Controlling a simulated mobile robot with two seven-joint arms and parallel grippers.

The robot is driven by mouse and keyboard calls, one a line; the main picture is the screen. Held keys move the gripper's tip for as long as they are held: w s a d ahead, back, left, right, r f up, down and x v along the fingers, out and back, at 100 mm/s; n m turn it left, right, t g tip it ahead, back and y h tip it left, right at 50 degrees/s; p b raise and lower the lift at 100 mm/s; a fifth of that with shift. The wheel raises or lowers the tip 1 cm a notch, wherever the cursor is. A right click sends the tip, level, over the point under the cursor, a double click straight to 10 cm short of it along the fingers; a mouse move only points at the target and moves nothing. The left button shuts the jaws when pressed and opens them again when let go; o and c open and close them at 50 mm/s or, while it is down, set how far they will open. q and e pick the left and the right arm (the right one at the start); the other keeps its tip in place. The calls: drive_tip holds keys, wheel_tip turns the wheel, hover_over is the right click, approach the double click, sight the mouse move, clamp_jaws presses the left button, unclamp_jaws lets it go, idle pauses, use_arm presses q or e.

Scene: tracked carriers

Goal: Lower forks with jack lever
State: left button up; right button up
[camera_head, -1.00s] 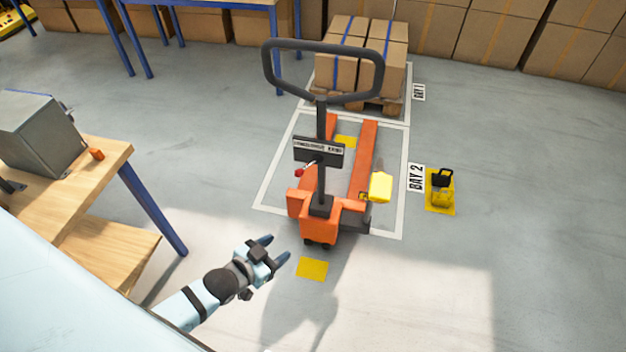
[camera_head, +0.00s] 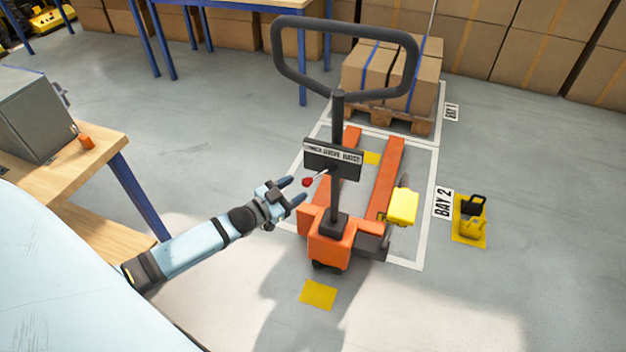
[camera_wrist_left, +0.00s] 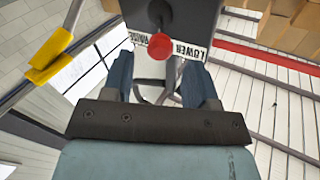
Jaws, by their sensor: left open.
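The orange pallet jack (camera_head: 331,241) stands in the marked bay, its black looped handle (camera_head: 345,95) upright. A dark plate with lettering (camera_head: 332,160) is on its column. The jack lever is a thin rod with a red knob (camera_head: 307,182), left of the column. In the left wrist view the red knob (camera_wrist_left: 163,67) shows between my fingers, with the words LOWER and RAISE on the plate behind it. My left gripper (camera_head: 297,190) is open, its fingertips close to the knob; I cannot tell whether they touch it. My right gripper is not in view.
A pallet (camera_head: 392,117) with strapped boxes stands behind the forks. A yellow block (camera_head: 403,206) is at the jack's right side. A yellow and black item (camera_head: 470,218) stands on the floor right of BAY 2. A wooden bench (camera_head: 97,160) is at left.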

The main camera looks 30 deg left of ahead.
sight(312, 179)
use_arm(q)
drive_tip(key=x, duration=0.6)
drive_tip(key=shift+w+d+b, duration=0.15)
drive_tip(key=shift+w+b, duration=0.2)
drive_tip(key=shift+w, duration=0.05)
clamp_jaws()
